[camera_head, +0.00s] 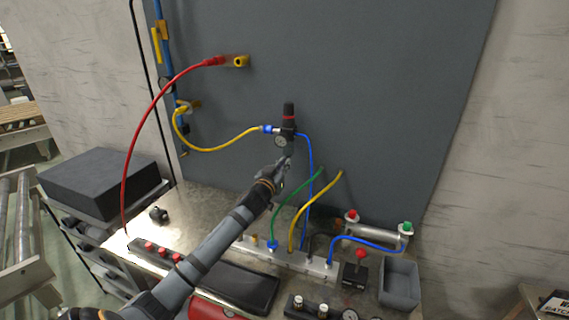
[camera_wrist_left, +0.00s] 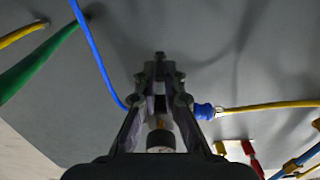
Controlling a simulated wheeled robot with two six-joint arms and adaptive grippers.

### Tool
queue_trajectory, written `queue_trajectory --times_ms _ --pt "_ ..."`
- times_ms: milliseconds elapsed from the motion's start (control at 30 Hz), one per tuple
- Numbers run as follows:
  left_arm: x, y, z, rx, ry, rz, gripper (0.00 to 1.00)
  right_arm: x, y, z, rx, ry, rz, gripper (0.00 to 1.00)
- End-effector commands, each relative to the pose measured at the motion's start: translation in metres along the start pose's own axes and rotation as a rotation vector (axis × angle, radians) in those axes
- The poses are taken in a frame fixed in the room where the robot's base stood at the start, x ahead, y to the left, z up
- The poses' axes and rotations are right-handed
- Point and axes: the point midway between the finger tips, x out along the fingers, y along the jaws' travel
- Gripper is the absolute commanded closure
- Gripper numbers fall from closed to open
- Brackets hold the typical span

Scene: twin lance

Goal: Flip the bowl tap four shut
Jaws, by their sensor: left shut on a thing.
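The regulator (camera_head: 288,128) on the grey wall panel has a black knob, a red ring and a round gauge (camera_head: 281,141). A yellow hose enters it from the left and a blue hose leaves at the right. Its bowl hangs below the body, mostly behind my gripper. My left gripper (camera_head: 285,164) reaches up to the bowl's lower end. In the left wrist view its fingers (camera_wrist_left: 161,84) close in around the bowl tap, which they largely cover, so its angle cannot be told. The blue fitting (camera_wrist_left: 205,111) sits just beside the right finger. My right gripper is not in view.
Green (camera_head: 292,207) and yellow (camera_head: 318,206) hoses rise from the manifold (camera_head: 295,258) just right of my left arm. A red hose (camera_head: 140,125) arcs at the left. A grey bin (camera_head: 399,283) and a red-knobbed lever (camera_head: 361,256) stand right on the bench.

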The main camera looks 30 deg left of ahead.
Motion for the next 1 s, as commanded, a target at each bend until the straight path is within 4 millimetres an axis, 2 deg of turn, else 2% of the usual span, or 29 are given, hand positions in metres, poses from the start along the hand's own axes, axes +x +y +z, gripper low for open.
queue_trajectory --times_ms 133,167,200,333,667,767,1000 --pt "0.0 0.0 0.0 0.0 0.001 -0.001 1.0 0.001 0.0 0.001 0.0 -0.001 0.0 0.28" --pt "0.0 0.0 0.0 0.0 0.001 -0.001 0.9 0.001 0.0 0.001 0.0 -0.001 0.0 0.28" --pt "0.0 0.0 0.0 0.0 0.001 -0.001 0.85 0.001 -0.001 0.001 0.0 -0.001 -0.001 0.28" --pt "0.0 0.0 0.0 0.0 0.001 -0.001 0.69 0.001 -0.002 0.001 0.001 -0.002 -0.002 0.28" --pt "-0.003 0.0 0.001 0.002 0.0 -0.002 0.69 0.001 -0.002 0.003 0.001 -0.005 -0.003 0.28" --pt "-0.016 -0.001 0.001 0.007 -0.001 -0.001 0.69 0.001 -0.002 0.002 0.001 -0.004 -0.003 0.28" --pt "-0.073 -0.001 0.002 0.018 -0.005 0.0 0.69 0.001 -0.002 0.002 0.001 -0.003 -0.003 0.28"
